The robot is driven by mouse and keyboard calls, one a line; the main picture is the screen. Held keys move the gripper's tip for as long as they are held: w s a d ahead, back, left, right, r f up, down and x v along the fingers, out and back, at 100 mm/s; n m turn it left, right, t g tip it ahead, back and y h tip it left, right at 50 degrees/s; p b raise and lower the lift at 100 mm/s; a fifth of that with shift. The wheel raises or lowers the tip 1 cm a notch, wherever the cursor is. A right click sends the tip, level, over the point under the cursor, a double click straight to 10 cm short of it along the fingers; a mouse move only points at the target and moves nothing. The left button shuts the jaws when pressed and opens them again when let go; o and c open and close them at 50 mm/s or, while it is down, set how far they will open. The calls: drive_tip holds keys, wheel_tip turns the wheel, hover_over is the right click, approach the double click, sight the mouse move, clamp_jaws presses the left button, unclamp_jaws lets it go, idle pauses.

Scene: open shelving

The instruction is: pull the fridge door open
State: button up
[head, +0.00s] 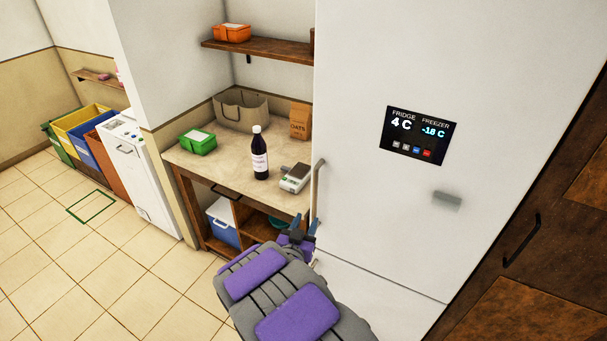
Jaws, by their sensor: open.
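The fridge door (365,205) is a tall white panel on the right of the head view and looks shut. It carries a dark display (421,136) reading fridge 4 C and freezer -18 C. A long vertical handle (316,185) runs along the door's left edge. My gripper (311,226) is open near the lower end of this handle. I cannot tell whether the fingers are around the handle or only beside it. My arm hides part of the floor and the lower left of the fridge.
A counter (215,165) left of the fridge holds a dark bottle (259,155), a scale (296,177), a green box (197,142), a grey basket (241,109) and an oats bag (300,121). A dark wooden cabinet (545,260) stands right. Floor at left is clear.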

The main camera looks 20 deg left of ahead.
sight(314, 187)
drive_tip(key=w+a, duration=0.1)
drive_tip(key=w, duration=0.4)
drive_tip(key=w+a, duration=0.1)
drive_tip(key=w, duration=0.5)
drive_tip(key=w+a, duration=0.2)
drive_tip(key=w, duration=0.3)
drive_tip(key=shift+w+f+b, duration=0.15)
drive_tip(key=shift+w+b, duration=0.2)
clamp_jaws()
